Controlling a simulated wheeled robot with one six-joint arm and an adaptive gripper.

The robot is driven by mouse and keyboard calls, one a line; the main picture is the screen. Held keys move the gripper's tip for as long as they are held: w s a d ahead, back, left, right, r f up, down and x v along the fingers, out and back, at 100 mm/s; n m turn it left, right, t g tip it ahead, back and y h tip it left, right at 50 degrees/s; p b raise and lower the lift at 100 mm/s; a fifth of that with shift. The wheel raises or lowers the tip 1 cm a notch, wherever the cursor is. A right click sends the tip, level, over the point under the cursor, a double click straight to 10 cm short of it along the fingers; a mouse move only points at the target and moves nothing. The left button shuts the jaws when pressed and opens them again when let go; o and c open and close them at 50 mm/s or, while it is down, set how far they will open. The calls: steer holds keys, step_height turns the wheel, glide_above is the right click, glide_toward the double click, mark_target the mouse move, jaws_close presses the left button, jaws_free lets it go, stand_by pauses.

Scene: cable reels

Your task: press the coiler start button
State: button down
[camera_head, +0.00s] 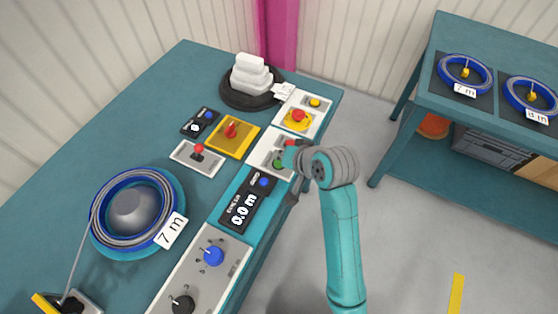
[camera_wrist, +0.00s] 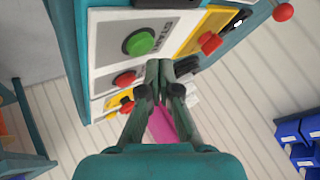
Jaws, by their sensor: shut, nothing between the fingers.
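A red button (camera_wrist: 125,79) is on the same panel. My gripper (camera_wrist: 158,66) is shut and empty. In the head view my wrist mostly hides the gripper.
A red emergency button (camera_head: 298,115) on yellow and a yellow-framed red switch (camera_head: 231,131) are nearby. The meter display (camera_head: 243,208) reads 0.0 m. A wound blue reel (camera_head: 130,210) tagged 7 m is on the bench. A rack (camera_head: 440,85) stands at right; floor lies between.

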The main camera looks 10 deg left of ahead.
steer(key=shift+f, duration=0.1)
steer(key=shift+f, duration=0.3)
